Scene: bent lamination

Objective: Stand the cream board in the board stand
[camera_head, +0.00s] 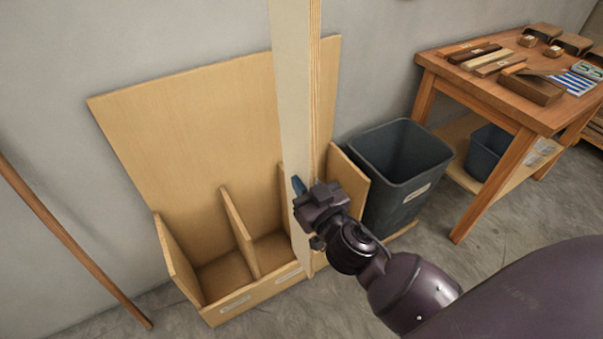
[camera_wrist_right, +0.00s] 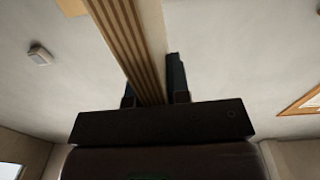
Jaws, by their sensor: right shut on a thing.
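The cream board (camera_head: 293,110) is tall and narrow and stands close to upright, with striped layers along its edge. My right gripper (camera_head: 303,188) is shut on it low down; in the right wrist view the board (camera_wrist_right: 133,45) runs up between the fingers (camera_wrist_right: 155,92). The board stand (camera_head: 195,120) is a plywood box with a tall back panel and dividers, set against the wall. The board's lower end is in front of or within the right part of the stand; I cannot tell which. The board and gripper hide part of that compartment. My left gripper is not in view.
A dark grey bin (camera_head: 400,160) stands just right of the stand. A wooden workbench (camera_head: 500,95) with tools and blocks is at the right, with a smaller bin (camera_head: 488,150) on its shelf. A wooden pole (camera_head: 70,240) leans at the left. The stand's left compartments look empty.

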